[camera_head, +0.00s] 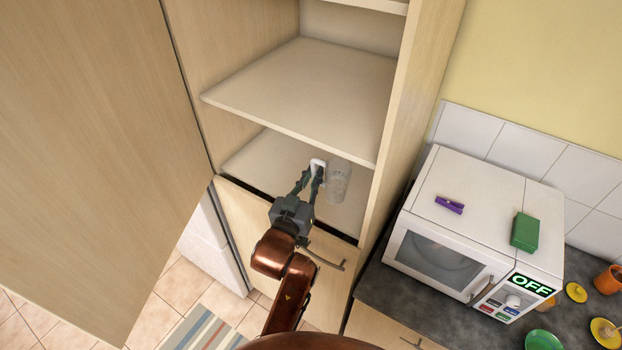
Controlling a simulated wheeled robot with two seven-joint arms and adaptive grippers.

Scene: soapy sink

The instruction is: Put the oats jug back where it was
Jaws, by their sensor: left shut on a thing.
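The oats jug (340,184) is a clear, see-through vessel with a white part, probably its handle, on its left. It is inside the open cupboard, at the lower shelf (258,160), below the middle shelf board. My left gripper (314,172) reaches into the cupboard from the front and is shut on the jug at this white part. The jug looks about upright. I cannot tell whether its base touches the shelf. My right gripper is not in view.
The middle shelf (310,95) is empty and overhangs the jug. The cupboard's right wall (410,110) is close to the jug. The open door (90,130) fills the left. A microwave (480,235) bearing a purple peg (449,205) and green block (524,232) stands right.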

